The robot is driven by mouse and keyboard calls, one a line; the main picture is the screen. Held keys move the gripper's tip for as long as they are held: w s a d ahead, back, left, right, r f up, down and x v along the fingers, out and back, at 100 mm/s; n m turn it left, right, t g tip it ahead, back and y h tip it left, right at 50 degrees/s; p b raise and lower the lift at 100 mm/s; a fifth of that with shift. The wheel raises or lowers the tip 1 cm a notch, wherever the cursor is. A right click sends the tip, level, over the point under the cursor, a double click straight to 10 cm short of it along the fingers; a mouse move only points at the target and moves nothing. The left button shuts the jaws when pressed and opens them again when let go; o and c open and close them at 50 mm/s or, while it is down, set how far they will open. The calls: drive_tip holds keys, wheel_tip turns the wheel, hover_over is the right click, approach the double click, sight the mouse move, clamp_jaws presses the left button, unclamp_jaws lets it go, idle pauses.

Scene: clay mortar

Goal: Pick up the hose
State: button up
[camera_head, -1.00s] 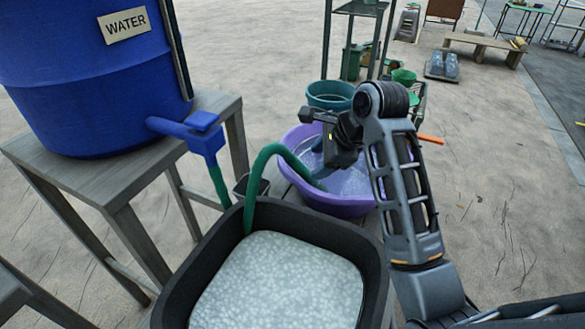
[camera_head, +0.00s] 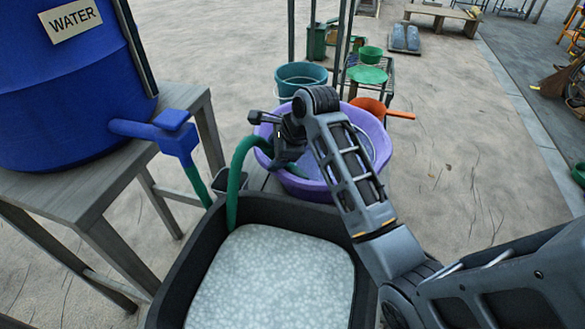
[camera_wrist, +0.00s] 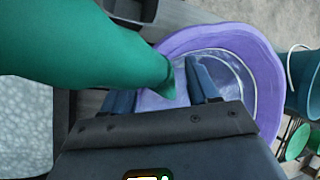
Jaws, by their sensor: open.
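The green hose (camera_head: 236,172) arches up over the rim of the black tub (camera_head: 185,275), and its end reaches over the purple basin (camera_head: 372,135). In the wrist view the hose (camera_wrist: 75,40) is large at upper left, and its tip lies between my finger ends. My gripper (camera_head: 287,160) is just right of the hose's arch, above the basin. In the wrist view my gripper (camera_wrist: 163,85) has its fingers apart, one on each side of the hose tip. Whether they touch it I cannot tell. In the head view my wrist hides part of the hose end.
A blue water barrel (camera_head: 65,100) with a blue tap (camera_head: 165,132) stands on a wooden table (camera_head: 60,190) at left. A teal bucket (camera_head: 300,78) and an orange scoop (camera_head: 385,108) are behind the basin. Open ground lies to the right.

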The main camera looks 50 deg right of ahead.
drive_tip(key=shift+c, duration=0.2)
drive_tip(key=c, duration=1)
drive_tip(key=shift+o, duration=0.2)
wheel_tip(320, 180, up, 10)
drive_tip(key=shift+w+f, duration=0.1)
drive_tip(key=shift+f, duration=0.15)
drive_tip(key=r, duration=0.1)
drive_tip(key=a+r+p, duration=0.1)
drive_tip(key=r, duration=0.1)
drive_tip(key=shift+a+p, duration=0.2)
drive_tip(key=shift+p, duration=0.1)
drive_tip(key=a+r, duration=0.4)
drive_tip(key=r, duration=0.2)
drive_tip(key=shift+w, duration=0.35)
